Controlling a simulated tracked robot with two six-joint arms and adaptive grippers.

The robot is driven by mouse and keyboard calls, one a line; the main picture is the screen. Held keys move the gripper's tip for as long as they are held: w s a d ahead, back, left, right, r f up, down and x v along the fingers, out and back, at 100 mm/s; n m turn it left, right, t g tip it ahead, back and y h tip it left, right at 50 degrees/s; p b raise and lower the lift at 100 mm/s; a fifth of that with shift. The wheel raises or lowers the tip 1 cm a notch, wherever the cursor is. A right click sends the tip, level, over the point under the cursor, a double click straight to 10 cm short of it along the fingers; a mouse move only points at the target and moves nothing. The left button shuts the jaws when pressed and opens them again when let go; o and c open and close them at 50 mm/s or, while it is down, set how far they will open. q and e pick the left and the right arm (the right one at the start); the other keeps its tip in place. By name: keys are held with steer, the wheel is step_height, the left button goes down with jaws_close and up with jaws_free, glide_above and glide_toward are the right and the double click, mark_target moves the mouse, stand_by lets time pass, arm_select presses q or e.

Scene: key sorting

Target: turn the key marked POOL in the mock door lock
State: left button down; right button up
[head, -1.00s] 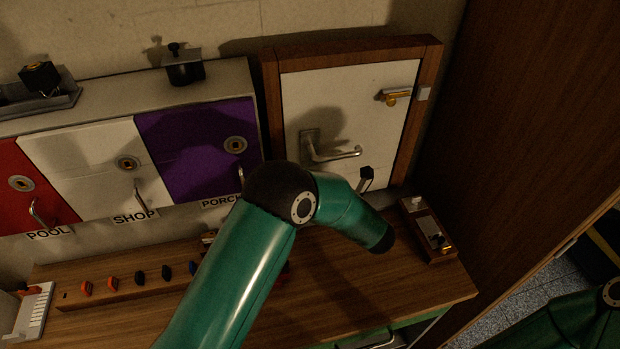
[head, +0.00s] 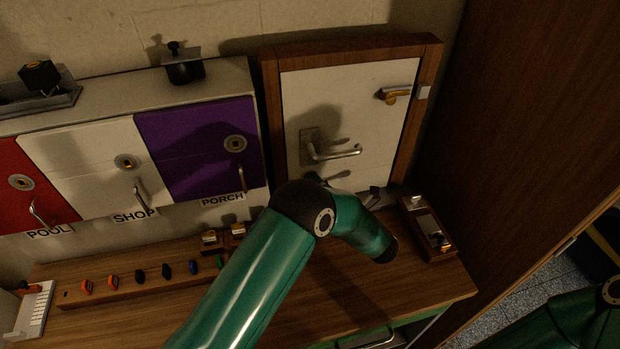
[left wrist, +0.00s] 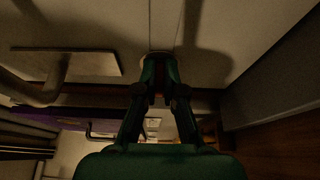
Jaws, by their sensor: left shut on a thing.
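The mock door (head: 375,120) is a white panel in a brown wooden frame, with a lever handle (head: 335,152). My left gripper (head: 372,196) is low in front of it, mostly hidden behind my own green arm. In the left wrist view, my left gripper's fingertips (left wrist: 160,62) are close together at the white door face, by a small round brownish lock rim (left wrist: 146,66). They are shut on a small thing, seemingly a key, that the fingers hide. No POOL mark on a key is readable. My right gripper is out of view.
A wooden rail (head: 120,284) holds several coloured keys on the bench (head: 330,290). Red, white and purple cabinets stand left, labelled POOL (head: 48,231), SHOP and PORCH. A small wooden box (head: 428,230) is at the bench's right. The door handle (left wrist: 35,92) is close beside my left gripper.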

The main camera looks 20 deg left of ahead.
arm_select(q)
steer(key=shift+w+r, duration=0.1)
steer(key=shift+r, duration=0.05)
steer(key=c, duration=1.3)
jaws_free()
steer(key=shift+c, duration=0.2)
steer(key=shift+o, duration=0.7)
